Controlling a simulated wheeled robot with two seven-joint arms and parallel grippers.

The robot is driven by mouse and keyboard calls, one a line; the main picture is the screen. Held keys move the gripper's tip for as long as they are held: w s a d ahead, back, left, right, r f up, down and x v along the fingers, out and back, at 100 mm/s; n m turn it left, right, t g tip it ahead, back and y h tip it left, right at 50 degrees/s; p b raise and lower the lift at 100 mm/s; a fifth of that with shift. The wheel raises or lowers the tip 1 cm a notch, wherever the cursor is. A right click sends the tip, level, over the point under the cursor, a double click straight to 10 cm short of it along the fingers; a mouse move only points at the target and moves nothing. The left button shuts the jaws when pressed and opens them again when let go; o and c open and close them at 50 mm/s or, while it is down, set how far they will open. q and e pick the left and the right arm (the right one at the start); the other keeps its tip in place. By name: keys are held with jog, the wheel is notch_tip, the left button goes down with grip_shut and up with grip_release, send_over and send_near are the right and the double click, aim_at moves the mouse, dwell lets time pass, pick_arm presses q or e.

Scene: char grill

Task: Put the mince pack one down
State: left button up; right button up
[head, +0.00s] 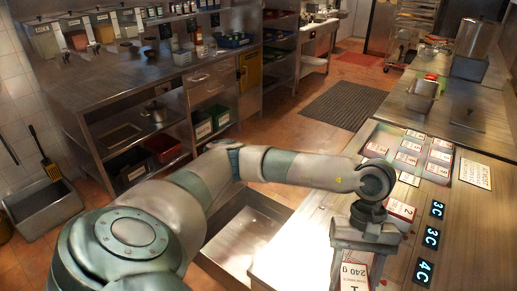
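My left arm comes in from the left, and its gripper (361,258) points down over the near part of the steel counter (300,235). A white mince pack marked 240 g (354,275) sits between the fingers, which appear shut on it. Its lower end is cut off by the frame edge, and I cannot tell whether it touches the counter. A second pack with a red edge and a 2 (401,211) lies just behind the gripper, partly hidden by it. My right gripper is not in view.
Several white-and-red packs (408,159) lie farther back on the counter, beside a printed sheet (475,174). Steel pans (424,92) stand beyond.

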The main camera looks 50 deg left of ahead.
aim_at(349, 263)
pick_arm(q)
jog(key=m, duration=0.1)
jog(key=w+a+m+y+b, duration=0.1)
jog(key=m, duration=0.1)
jog(key=w+a+m, duration=0.1)
jog(key=m, duration=0.1)
jog(key=shift+a+f+g+y+b, duration=0.2)
jog(key=shift+a+g+y+b, duration=0.05)
jog(key=shift+g+y+b, duration=0.15)
jog(key=shift+w+a+r+m+y+b, duration=0.15)
jog(key=shift+w+a+m+y+b, duration=0.25)
jog(key=shift+m, duration=0.7)
jog(key=shift+w+a+r+m, duration=0.2)
jog(key=shift+a+m, duration=0.25)
jog(key=shift+m, duration=0.15)
